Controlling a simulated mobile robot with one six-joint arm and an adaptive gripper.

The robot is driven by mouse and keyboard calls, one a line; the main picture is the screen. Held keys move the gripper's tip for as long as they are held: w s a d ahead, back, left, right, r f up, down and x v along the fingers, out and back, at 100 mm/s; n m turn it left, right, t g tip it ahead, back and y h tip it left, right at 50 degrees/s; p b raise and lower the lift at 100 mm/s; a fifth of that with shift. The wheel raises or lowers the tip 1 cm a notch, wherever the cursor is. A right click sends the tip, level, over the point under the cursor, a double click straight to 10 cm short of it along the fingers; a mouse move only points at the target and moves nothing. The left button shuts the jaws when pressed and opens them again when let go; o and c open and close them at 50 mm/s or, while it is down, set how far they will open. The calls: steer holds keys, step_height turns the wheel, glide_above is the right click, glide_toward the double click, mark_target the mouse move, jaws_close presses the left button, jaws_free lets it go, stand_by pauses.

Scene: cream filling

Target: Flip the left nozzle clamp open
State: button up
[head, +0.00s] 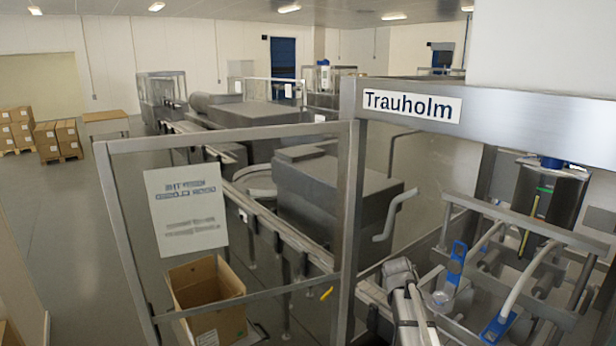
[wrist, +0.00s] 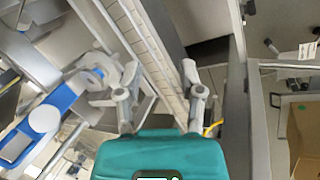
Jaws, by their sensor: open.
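Two blue clamp pieces show in the head view. The left clamp (head: 456,263) stands upright with a pale round end near its foot. The right clamp (head: 496,329) lies low beside a curved white tube. In the wrist view a blue clamp piece (wrist: 42,120) with a white round knob is at the left; I cannot tell for sure which of the two it is. My gripper (wrist: 159,76), with its teal body and two grey fingers, is spread open with nothing between the fingers. It is to the right of that blue piece and apart from it.
A steel frame post (head: 350,215) and the Trauholm crossbeam (head: 510,114) border the machine. A white slatted conveyor (wrist: 150,45) runs behind my fingers. An open cardboard box (head: 208,292) stands at the lower left. Rods and pale tubes (head: 525,277) crowd the area around the clamps.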

steer(key=s+a+f+m+y+b, duration=0.1)
steer(key=s+a+f+y+b, duration=0.1)
steer(key=s+a+f+b, duration=0.3)
steer(key=s+a+f+m+y+b, duration=0.1)
steer(key=s+a+f+b, duration=0.4)
steer(key=s, duration=0.8)
steer(key=a+f+y, duration=0.1)
steer(key=a+f, duration=0.1)
steer(key=a, duration=0.1)
steer(key=shift+a+f+g, duration=0.35)
steer(key=shift+g, duration=0.05)
